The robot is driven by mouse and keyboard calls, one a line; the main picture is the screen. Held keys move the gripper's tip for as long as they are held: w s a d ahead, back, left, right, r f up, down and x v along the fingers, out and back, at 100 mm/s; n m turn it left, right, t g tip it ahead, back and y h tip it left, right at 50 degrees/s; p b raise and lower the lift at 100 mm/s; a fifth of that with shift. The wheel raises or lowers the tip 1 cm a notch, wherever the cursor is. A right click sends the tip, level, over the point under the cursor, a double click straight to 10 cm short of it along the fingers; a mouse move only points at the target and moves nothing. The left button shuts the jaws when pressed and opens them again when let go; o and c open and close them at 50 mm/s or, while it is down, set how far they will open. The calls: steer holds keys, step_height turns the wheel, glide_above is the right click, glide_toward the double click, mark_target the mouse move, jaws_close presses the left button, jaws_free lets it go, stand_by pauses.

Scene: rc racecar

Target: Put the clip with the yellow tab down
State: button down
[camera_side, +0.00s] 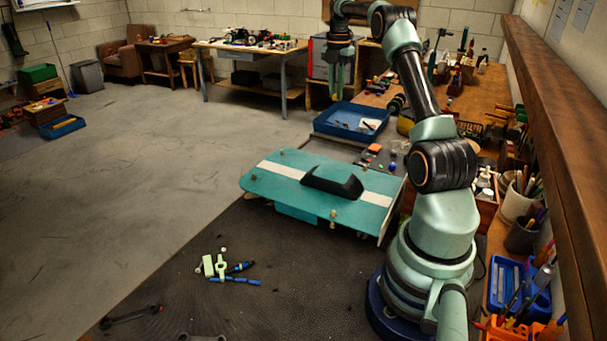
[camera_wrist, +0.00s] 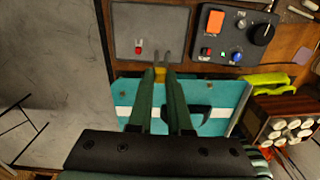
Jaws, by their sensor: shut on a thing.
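My gripper (camera_side: 337,88) hangs high at the back of the side view, pointing down. In the wrist view, my gripper (camera_wrist: 162,76) has its fingertips close together on a small clip with a yellow tab (camera_wrist: 160,73). Thin grey prongs stick out beyond the fingertips. The clip is too small to make out clearly in the side view. The teal car body shell (camera_side: 280,183) with a white stripe and dark canopy lies on the dark mat, well below and nearer than my gripper. The shell also shows in the wrist view (camera_wrist: 232,92), behind the fingers.
A blue tray (camera_side: 335,122) with small items stands beyond the shell. A grey panel (camera_wrist: 125,35) and a control box (camera_wrist: 235,35) with knobs show in the wrist view. Green and blue tools (camera_side: 222,266) lie on the mat.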

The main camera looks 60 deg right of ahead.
steer(key=shift+s+d+f, duration=0.1)
steer(key=shift+s+f, duration=0.05)
steer(key=shift+f, duration=0.2)
step_height(320, 180, down, 19)
steer(key=shift+f, duration=0.1)
stand_by(0.3)
steer(key=c, duration=0.8)
jaws_free()
steer(key=shift+f, duration=0.15)
steer(key=shift+c, duration=0.2)
